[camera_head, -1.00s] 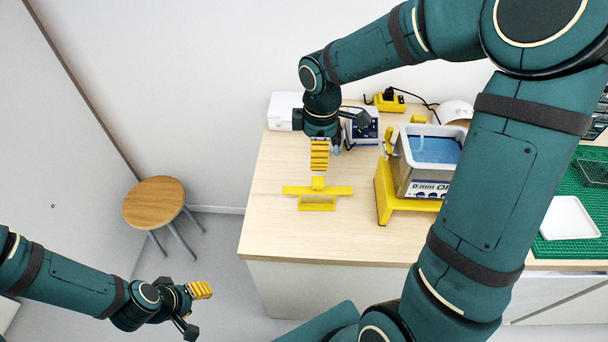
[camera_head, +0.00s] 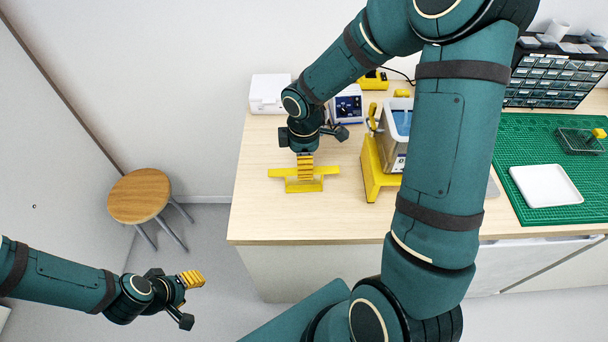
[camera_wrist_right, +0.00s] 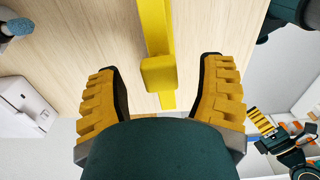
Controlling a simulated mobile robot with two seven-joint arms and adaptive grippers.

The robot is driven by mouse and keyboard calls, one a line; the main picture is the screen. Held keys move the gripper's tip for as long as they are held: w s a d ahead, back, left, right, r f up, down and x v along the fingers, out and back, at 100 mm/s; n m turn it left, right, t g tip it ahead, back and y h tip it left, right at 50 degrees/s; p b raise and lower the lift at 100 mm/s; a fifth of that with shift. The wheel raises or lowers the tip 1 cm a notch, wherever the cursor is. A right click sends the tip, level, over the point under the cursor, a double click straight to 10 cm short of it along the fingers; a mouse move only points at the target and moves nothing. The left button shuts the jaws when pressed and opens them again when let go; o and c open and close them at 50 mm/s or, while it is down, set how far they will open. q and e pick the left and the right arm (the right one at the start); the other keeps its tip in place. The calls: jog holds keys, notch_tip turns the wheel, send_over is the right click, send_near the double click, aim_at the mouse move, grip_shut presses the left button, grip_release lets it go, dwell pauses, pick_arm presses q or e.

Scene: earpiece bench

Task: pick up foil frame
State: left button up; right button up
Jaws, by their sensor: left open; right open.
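The foil frame appears to be the yellow piece with a long bar and a raised block (camera_head: 325,171), on the wooden bench near its left end. In the right wrist view the frame's bar (camera_wrist_right: 154,30) runs toward me, and its block lies between the fingertips. My right gripper (camera_head: 305,168) is open above the frame, its yellow fingers on either side of the block, with gaps showing on both sides. It partly hides the frame in the head view. My left gripper (camera_head: 190,283) is open and empty, away from the bench at lower left.
A yellow stand (camera_head: 372,175) with a metal bath (camera_head: 392,150) stands right of the frame, partly behind my right arm. A white box (camera_head: 269,93) and a blue-faced device (camera_head: 347,106) are behind. A green mat (camera_head: 520,205) bears a white tray (camera_head: 545,186). A stool (camera_head: 139,195) stands left.

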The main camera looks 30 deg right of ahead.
notch_tip(320, 180, down, 3)
jog(key=shift+r, duration=0.1)
grip_shut()
dwell(0.3)
notch_tip(320, 180, up, 10)
jog(key=shift+r+p, duration=0.1)
jog(key=shift+p, duration=0.45)
jog(key=shift+s, duration=0.1)
